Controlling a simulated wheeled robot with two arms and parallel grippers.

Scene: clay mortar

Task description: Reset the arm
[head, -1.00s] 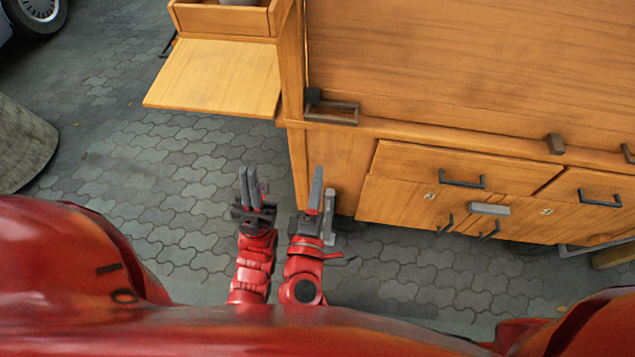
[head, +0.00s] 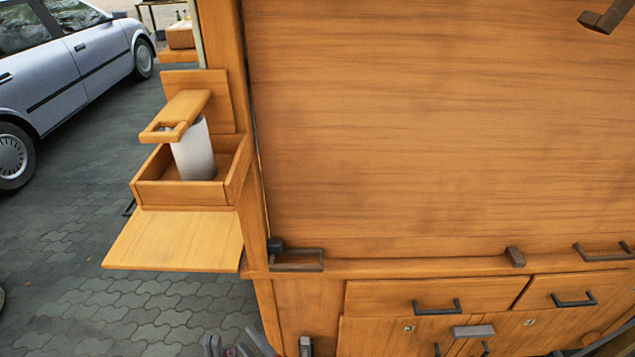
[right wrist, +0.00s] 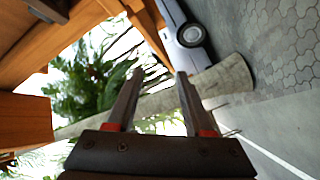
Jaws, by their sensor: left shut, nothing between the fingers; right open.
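My right gripper (right wrist: 161,76) shows in the right wrist view with its two dark fingers apart and nothing between them. In the head view only the tips of my grippers show at the bottom edge, in front of the wooden cart. My left gripper (head: 212,346) is shut and empty there, mostly cut off by the frame. The rest of both arms is out of the head view.
The wooden cart (head: 430,130) with drawers (head: 430,292) and dark handles fills the right side. A side shelf (head: 175,242) juts out left, below a box (head: 162,195) holding a white cylinder (head: 195,153). A silver car (head: 85,50) stands left on open paving.

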